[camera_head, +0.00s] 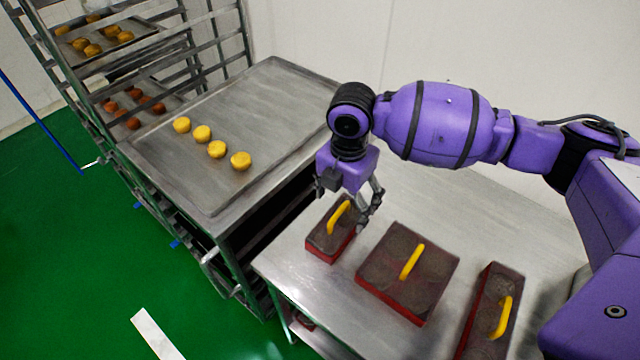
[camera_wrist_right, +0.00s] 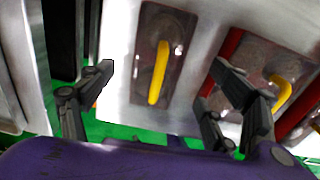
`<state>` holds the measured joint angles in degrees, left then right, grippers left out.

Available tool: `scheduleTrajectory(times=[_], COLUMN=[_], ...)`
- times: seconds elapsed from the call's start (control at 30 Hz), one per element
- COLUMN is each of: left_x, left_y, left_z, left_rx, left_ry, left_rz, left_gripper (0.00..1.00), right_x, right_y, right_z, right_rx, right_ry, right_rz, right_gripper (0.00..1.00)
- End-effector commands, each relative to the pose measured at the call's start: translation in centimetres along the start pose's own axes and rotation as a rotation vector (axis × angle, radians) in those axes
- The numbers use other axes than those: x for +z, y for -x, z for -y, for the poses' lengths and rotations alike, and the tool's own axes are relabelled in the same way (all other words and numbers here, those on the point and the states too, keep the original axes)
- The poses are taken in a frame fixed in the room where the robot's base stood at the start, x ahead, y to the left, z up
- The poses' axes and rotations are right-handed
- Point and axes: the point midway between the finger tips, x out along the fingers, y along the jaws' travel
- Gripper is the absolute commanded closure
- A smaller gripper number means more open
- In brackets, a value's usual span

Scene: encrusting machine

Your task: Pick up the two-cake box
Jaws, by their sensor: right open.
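The two-cake box (camera_head: 322,241) appears to be the smallest one, at the left end of the steel table. It is red with a dark see-through lid and a yellow handle (camera_head: 339,217). My right gripper (camera_head: 346,200) is open and empty above its far end, pointing down. In the right wrist view the box (camera_wrist_right: 146,90) and its upright-looking handle (camera_wrist_right: 158,72) lie between the spread fingers (camera_wrist_right: 163,68), apart from both. The exact height of the fingertips over the handle is hard to tell. My left gripper is not in view.
A larger square box (camera_head: 385,275) stands close on the right, also in the right wrist view (camera_wrist_right: 255,60). A long box (camera_head: 477,345) stands farther right. The steel table (camera_head: 300,265) ends just left of the small box. Several yellow cakes lie on a tray (camera_head: 270,110) at left.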

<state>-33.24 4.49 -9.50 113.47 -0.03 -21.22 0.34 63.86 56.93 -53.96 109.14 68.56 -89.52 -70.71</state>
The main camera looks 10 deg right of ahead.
Motion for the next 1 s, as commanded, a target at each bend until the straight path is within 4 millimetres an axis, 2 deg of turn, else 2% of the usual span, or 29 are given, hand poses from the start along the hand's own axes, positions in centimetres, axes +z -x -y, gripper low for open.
scheduleTrajectory(times=[0.13,0.27,0.57,0.8,1.0], left_x=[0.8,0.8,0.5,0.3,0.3], left_y=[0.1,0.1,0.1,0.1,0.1], left_z=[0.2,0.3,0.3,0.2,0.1], left_rx=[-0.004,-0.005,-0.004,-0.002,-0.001], left_ry=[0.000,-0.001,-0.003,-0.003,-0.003], left_rz=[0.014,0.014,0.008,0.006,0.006], left_gripper=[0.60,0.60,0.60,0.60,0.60], right_x=[-0.1,-0.3,-0.8,-0.8,-0.8], right_y=[-1.9,-2.9,-7.0,-7.3,-7.3], right_z=[0.1,0.0,-0.4,-0.3,-0.4], right_rx=[-0.005,-0.003,-0.004,-0.003,-0.003], right_ry=[-0.001,0.000,-0.001,-0.001,-0.001], right_rz=[-0.003,-0.003,-0.002,-0.001,-0.001], right_gripper=[0.19,0.19,0.19,0.19,0.44])
